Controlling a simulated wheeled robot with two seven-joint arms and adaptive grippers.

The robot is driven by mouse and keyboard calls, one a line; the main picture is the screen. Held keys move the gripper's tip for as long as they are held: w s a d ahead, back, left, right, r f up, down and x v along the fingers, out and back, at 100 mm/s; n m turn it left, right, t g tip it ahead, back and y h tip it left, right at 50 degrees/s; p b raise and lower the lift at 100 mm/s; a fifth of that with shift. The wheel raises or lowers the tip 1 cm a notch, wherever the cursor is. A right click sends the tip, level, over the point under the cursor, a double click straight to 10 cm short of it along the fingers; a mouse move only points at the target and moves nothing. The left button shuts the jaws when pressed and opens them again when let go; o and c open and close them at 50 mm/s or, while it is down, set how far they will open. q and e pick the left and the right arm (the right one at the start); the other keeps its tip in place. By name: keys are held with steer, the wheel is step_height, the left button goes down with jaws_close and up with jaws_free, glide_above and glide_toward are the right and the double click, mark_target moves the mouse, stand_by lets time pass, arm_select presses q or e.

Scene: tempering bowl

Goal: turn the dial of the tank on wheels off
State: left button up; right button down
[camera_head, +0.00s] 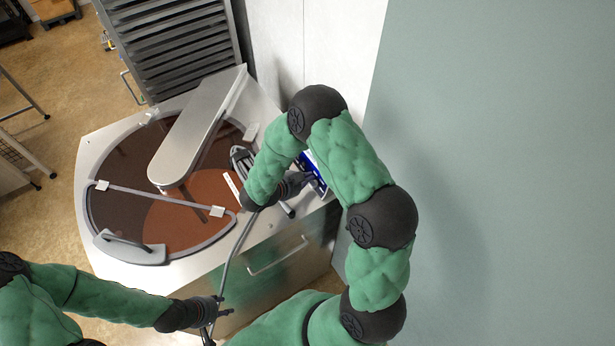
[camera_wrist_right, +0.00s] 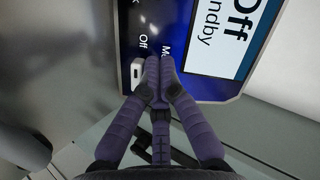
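The tank (camera_head: 95,160) has a clear round lid over brown contents, with a long metal spout arm above it. Its blue control panel (camera_head: 314,176) is at the right rim, partly behind my right gripper (camera_head: 305,181). In the right wrist view the panel (camera_wrist_right: 190,25) carries an "Off" label and a screen (camera_wrist_right: 225,35) reading "Off" and "ndby". A small white piece (camera_wrist_right: 137,72) shows beside the label; I cannot tell whether it is the dial. My right gripper (camera_wrist_right: 159,66) has its fingertips together, over or against the panel. My left gripper (camera_head: 221,305) looks open and empty, below the tank's front.
A grey slatted rack (camera_head: 170,45) stands behind the tank. A pale wall (camera_head: 500,150) is close on the right. A drawer-like handle (camera_head: 278,256) is on the tank's front. Open wooden floor (camera_head: 60,120) lies to the left, with metal frames at the edge.

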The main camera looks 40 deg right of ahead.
steer(key=shift+w, duration=0.1)
steer(key=shift+r, duration=0.1)
stand_by(0.7)
steer(key=shift+r+p, duration=0.7)
steer(key=shift+p, duration=0.15)
steer(key=shift+r, duration=0.1)
